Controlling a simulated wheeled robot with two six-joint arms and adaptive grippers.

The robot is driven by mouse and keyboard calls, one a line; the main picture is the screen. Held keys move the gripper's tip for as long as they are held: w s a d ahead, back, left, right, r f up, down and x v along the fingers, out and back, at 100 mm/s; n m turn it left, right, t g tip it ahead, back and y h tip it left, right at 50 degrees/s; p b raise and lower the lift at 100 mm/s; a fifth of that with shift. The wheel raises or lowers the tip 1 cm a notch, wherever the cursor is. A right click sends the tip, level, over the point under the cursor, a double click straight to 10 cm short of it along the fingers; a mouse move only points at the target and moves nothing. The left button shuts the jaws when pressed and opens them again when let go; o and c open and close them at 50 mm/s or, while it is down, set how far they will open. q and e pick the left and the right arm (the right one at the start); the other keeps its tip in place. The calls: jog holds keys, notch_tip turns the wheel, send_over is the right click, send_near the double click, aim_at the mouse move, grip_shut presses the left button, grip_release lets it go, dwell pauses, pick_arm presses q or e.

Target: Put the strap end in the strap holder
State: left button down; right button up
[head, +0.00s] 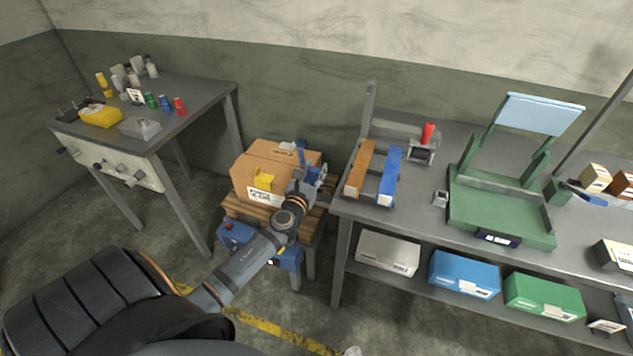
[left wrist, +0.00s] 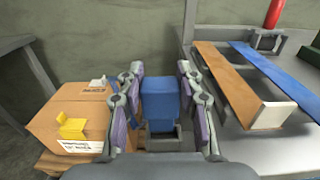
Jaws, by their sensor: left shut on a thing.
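My left gripper (head: 308,178) is beside the right side of a cardboard box (head: 262,180) on a wooden pallet-topped stand. It also shows in the left wrist view (left wrist: 160,78), its fingers on either side of an upright blue piece (left wrist: 160,103), on which it is shut. I take this piece for the strap end; its blue top also shows in the head view (head: 301,152). A grey part (left wrist: 165,139) is below it; I cannot tell whether they touch. I cannot tell which part is the strap holder. My right gripper is not in view.
Yellow (head: 263,180) and pale (head: 288,147) pieces sit on the box. A table (head: 195,92) with small items stands left.

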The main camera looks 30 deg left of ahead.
aim_at(315, 181)
pick_arm(q)
jog(key=f+b, duration=0.1)
jog(key=f, duration=0.1)
jog(key=f+b, duration=0.1)
jog(key=f, duration=0.1)
jog(key=shift+w+d+b, duration=0.1)
jog(key=shift+w+b, duration=0.25)
jog(key=shift+w, duration=0.05)
jog(key=shift+s, duration=0.1)
jog(key=c, duration=0.9)
grip_release()
jog(key=shift+f, duration=0.1)
